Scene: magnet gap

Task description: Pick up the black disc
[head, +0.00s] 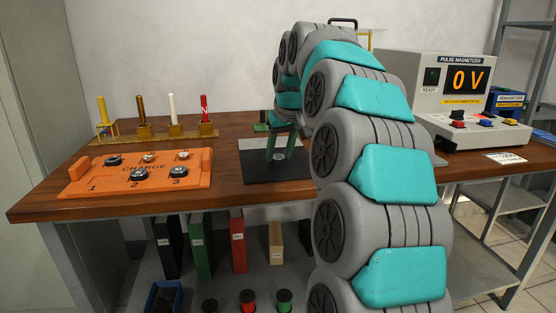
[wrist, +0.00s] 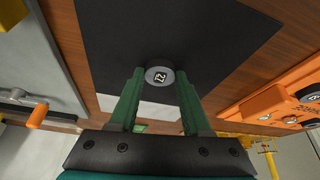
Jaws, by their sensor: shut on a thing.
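My gripper (wrist: 160,76) has green fingers on either side of a small dark grey disc (wrist: 158,75). In the head view my gripper (head: 279,156) points down over the black mat (head: 262,176) on the wooden table. The disc cannot be made out clearly there. The mat also fills much of the wrist view (wrist: 215,35). I cannot tell whether the disc touches the mat.
An orange tray (head: 96,186) with several discs stands at the left. Behind it is a brass rack (head: 190,133) with upright posts. The pulse magnetizer (head: 460,85), reading 0 V, stands at the right. My arm hides part of the table.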

